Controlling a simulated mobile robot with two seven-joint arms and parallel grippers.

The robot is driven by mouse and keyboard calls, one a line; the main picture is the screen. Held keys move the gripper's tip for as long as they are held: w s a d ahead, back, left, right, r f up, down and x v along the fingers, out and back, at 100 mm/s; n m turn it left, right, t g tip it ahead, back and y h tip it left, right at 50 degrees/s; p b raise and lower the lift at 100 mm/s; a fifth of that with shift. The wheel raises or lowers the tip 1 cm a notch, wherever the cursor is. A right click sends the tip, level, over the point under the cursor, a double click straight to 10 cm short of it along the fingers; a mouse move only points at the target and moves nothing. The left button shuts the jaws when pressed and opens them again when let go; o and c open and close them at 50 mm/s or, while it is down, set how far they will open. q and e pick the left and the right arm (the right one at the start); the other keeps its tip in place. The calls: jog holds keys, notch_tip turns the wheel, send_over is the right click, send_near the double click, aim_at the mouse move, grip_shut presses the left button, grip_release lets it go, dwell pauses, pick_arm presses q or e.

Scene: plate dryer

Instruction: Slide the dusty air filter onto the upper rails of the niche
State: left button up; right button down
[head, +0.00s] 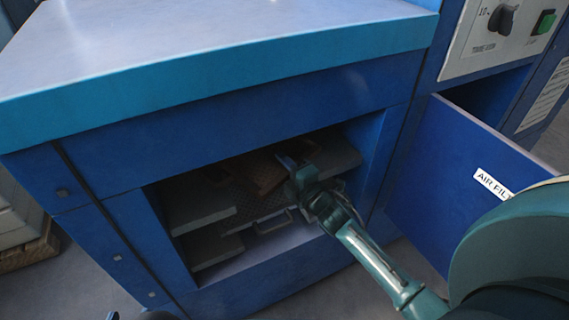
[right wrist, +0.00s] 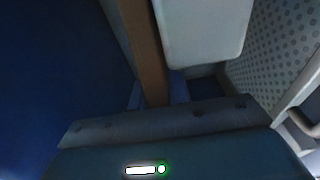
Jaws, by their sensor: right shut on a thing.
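The air filter (head: 268,180) is inside the niche, mostly hidden; a brown piece of its frame shows just left of my right gripper. My right gripper (head: 290,168) reaches into the niche and is shut on it. In the right wrist view, the brown frame edge (right wrist: 148,50) stands between my two fingertips (right wrist: 157,98). The niche has grey rails at its left, an upper one (head: 200,213) and a lower one (head: 215,252), and an upper rail (head: 340,157) at its right. Whether the filter rests on the rails cannot be seen. Only dark bits, perhaps my left gripper (head: 155,315), show at the bottom edge.
The blue door (head: 430,180), labelled AIR FILT, hangs open at the right, beside my right arm. A perforated panel (head: 260,205) with a handle (head: 272,224) is at the niche's back. The wrist view shows a pale plate (right wrist: 205,30) close to the filter edge.

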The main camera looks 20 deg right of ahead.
jog(key=shift+f, duration=0.15)
jog(key=c, duration=1.3)
grip_release()
jog(key=shift+o, duration=0.2)
jog(key=shift+f, duration=0.15)
